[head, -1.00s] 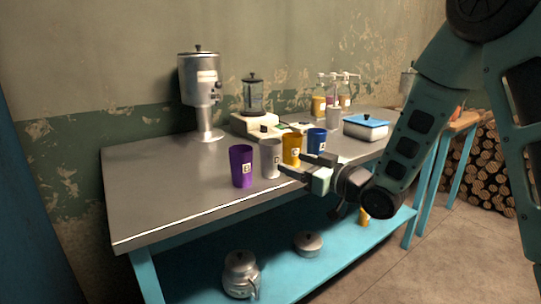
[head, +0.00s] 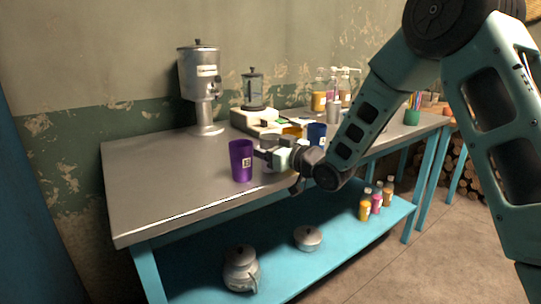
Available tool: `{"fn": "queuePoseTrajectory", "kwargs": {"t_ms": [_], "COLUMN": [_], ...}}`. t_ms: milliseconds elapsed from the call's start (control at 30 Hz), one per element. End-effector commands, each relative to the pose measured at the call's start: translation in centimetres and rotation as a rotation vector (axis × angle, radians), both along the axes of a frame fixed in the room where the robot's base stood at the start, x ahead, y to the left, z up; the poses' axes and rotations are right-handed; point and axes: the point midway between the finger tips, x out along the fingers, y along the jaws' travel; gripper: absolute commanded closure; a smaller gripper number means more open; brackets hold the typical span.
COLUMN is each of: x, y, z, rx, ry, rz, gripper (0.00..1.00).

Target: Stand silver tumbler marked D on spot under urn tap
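The silver tumbler (head: 268,141) stands on the metal table beside the purple tumbler (head: 241,161); its mark is hidden now. My gripper (head: 264,156) is at the silver tumbler, covering its middle, with a dark finger reaching close to the purple one. Whether the fingers are closed on the silver tumbler cannot be told. The steel urn (head: 199,77) stands on a pedestal at the back left, its tap (head: 217,90) on the right side. I cannot make out a marked spot below the tap.
A blender (head: 254,97) stands behind. The left part of the tabletop (head: 165,180) is bare.

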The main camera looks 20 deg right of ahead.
Motion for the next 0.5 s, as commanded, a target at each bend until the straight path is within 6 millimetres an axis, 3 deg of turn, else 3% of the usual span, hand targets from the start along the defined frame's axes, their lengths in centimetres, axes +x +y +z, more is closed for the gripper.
{"fn": "queuePoseTrajectory", "kwargs": {"t_ms": [100, 233, 500], "x": [-0.02, -0.04, -0.04], "y": [-0.02, -0.03, -0.04], "z": [0.00, 0.00, 0.11], "rx": [0.000, 0.000, 0.000], "ry": [0.000, 0.000, -0.001], "rz": [0.000, 0.000, 0.000], "gripper": [0.38, 0.72, 0.76]}}
